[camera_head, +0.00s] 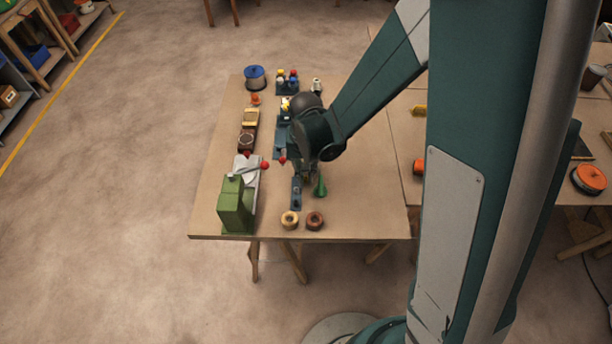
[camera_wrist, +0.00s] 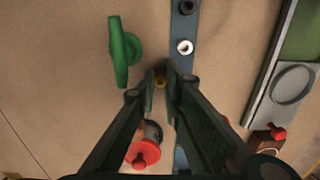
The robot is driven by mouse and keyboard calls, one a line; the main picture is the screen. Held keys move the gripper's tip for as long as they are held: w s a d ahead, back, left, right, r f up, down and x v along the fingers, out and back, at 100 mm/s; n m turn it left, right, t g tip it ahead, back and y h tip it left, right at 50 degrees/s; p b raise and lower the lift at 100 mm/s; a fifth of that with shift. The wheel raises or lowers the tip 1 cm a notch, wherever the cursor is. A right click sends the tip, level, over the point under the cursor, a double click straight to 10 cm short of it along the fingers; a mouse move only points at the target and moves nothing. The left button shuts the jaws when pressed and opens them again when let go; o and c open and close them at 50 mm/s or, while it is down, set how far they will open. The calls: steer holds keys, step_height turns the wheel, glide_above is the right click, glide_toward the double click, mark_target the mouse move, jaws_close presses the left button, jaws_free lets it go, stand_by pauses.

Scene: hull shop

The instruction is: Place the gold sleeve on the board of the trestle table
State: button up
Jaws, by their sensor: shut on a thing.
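In the head view my gripper (camera_head: 308,178) is over the front part of the board of the trestle table (camera_head: 365,190). My wrist hides much of that spot, and the sleeve is not clear there.
A green upright piece (camera_wrist: 122,52) stands left of my fingers. A red-topped part (camera_wrist: 143,153) lies close below them. A green machine (camera_head: 235,207) stands at the board's front left. Two rings (camera_head: 290,219) (camera_head: 315,220) lie near the front edge. The board's right side is clear.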

mark_target(306, 178)
steer(key=shift+f, duration=0.2)
steer(key=o, duration=0.5)
steer(key=shift+c, duration=0.2)
steer(key=shift+r, duration=0.2)
step_height(306, 178, up, 12)
steer(key=p, duration=0.2)
stand_by(0.6)
stand_by(0.6)
